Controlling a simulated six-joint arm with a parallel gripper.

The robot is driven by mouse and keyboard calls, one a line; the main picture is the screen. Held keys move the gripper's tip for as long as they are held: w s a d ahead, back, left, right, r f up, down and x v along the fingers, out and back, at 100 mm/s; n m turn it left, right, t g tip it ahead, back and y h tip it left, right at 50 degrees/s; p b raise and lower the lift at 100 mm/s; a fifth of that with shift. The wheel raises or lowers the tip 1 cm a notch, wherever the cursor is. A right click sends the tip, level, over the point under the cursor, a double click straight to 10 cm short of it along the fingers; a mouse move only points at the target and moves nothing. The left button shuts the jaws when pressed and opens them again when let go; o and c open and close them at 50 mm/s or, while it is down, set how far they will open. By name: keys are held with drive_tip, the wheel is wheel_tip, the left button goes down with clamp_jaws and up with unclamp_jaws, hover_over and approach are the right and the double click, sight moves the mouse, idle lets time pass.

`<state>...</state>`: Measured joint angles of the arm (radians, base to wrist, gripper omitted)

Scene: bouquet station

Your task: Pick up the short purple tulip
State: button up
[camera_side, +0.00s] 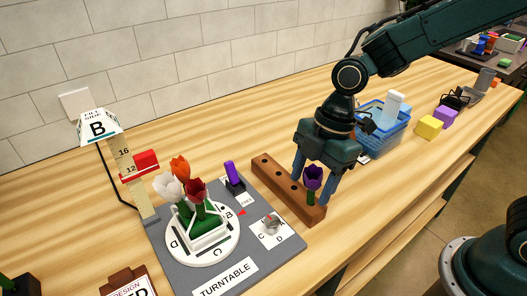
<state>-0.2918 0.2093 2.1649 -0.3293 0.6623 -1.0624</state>
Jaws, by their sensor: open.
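The short purple tulip (313,179) stands upright at the near end of the brown wooden holder block (270,176), its green stem in or at the block. My gripper (312,195) points down over that end of the block. Its two blue-grey fingers are open, one on each side of the tulip. I cannot tell whether either finger touches the tulip. The other holes of the block that show look empty.
A grey turntable board (164,253) with a white disc (232,249) holding white, orange and red tulips lies to the left. A blue basket (377,143) stands close behind my gripper on the right. Yellow (429,127) and purple (446,117) blocks lie farther right. Bare table lies in front.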

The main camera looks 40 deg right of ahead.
drive_tip(key=shift+a+f, duration=0.1)
drive_tip(key=shift+f, duration=0.2)
drive_tip(key=c, duration=0.8)
drive_tip(key=shift+c, duration=0.3)
drive_tip(key=shift+r, duration=0.2)
wheel_tip(320, 180, up, 20)
drive_tip(key=shift+f, duration=0.15)
idle(0.3)
drive_tip(key=shift+w+f, duration=0.15)
idle(0.5)
